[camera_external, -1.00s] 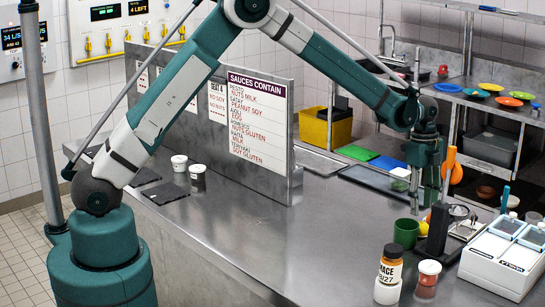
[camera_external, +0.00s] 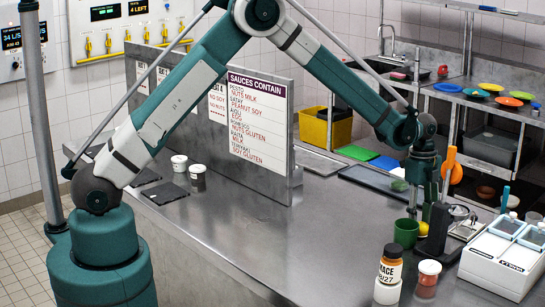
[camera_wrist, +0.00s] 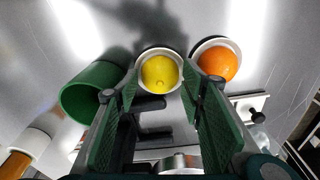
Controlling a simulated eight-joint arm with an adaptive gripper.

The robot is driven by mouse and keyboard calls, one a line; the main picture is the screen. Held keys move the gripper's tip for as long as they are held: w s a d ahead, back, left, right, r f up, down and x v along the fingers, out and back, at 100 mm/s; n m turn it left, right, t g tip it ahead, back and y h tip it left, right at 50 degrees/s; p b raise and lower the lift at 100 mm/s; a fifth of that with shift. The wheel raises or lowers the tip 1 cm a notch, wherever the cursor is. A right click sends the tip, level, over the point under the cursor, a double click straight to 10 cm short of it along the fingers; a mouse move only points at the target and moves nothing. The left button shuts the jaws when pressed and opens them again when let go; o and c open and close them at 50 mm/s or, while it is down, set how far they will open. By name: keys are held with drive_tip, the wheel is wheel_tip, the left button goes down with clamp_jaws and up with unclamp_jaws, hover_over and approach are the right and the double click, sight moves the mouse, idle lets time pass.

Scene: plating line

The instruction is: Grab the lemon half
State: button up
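The yellow lemon half (camera_wrist: 160,73) sits in a small white dish (camera_wrist: 142,83) in the wrist view. It lies ahead of my gripper (camera_wrist: 160,92), between the two open green-padded fingers. I cannot tell from these views how far the fingertips are above it. In the external view a bit of the lemon half (camera_external: 423,229) shows just right of the green mug, below my gripper (camera_external: 433,208). Nothing is held between the fingers.
An orange fruit (camera_wrist: 217,63) in its own white dish is close by the right finger. A green mug (camera_wrist: 88,93) stands close by the left finger.

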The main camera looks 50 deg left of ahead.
drive_tip(key=shift+f, duration=0.65)
drive_tip(key=shift+c, duration=0.3)
drive_tip(key=c, duration=0.5)
